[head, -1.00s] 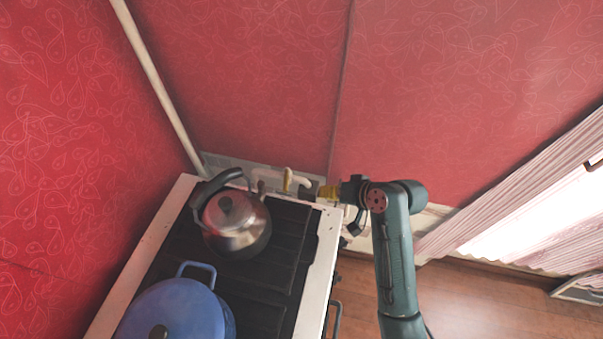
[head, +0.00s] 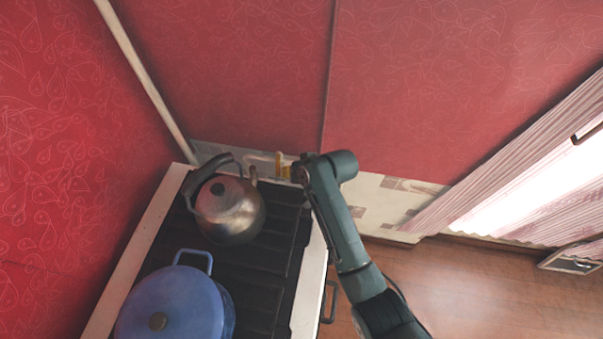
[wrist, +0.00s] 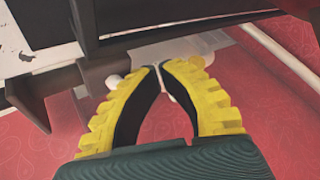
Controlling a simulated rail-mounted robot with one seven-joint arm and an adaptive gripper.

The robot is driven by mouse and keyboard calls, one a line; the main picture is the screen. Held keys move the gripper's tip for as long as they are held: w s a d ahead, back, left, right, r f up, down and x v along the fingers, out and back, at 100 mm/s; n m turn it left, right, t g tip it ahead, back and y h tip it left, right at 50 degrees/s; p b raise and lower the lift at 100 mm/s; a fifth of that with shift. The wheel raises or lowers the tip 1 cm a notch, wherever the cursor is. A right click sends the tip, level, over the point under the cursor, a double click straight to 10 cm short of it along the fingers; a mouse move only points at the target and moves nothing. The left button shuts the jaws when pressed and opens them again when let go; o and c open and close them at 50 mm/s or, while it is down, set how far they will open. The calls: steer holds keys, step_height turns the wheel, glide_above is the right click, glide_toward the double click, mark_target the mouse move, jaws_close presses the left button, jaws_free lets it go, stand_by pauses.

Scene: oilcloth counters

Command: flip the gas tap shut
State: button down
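The gas tap's yellow handle (head: 279,163) stands upright on a cream pipe (head: 262,160) along the wall behind the stove. My gripper (head: 286,173) reaches in from the right, with its yellow fingers right beside the handle; I cannot tell whether they touch it. In the wrist view, my gripper's fingertips (wrist: 160,67) are together, with nothing seen between them. White pipe parts (wrist: 113,80) show just past the fingertips there. The yellow handle itself cannot be made out in the wrist view.
A steel kettle (head: 230,212) and a lidded blue pot (head: 172,307) stand on the stove (head: 263,262). The kettle is close to the pipe's left part. A red patterned wall rises behind. Open wooden floor (head: 480,285) lies at the right.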

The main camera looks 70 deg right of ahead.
steer(key=shift+w, duration=0.1)
steer(key=p, duration=0.1)
steer(key=w+a+m+h+p, duration=0.1)
steer(key=p, duration=0.1)
steer(key=shift+a+r+m, duration=0.1)
steer(key=shift+r+m, duration=0.2)
steer(key=shift+w+a+f, duration=0.1)
steer(key=shift+w+f, duration=0.1)
steer(key=shift+w, duration=0.2)
steer(key=shift+s, duration=0.15)
steer(key=shift+s+p, duration=0.35)
steer(key=shift+p, duration=0.05)
steer(key=s, duration=0.1)
steer(key=s+p, duration=0.1)
steer(key=s, duration=0.1)
steer(key=shift+s+r+p, duration=0.25)
steer(key=shift+s+p, duration=0.05)
steer(key=shift+s, duration=0.1)
steer(key=p+v, duration=0.1)
steer(key=v, duration=0.7)
steer(key=shift+a+r, duration=0.15)
steer(key=shift+a, duration=0.3)
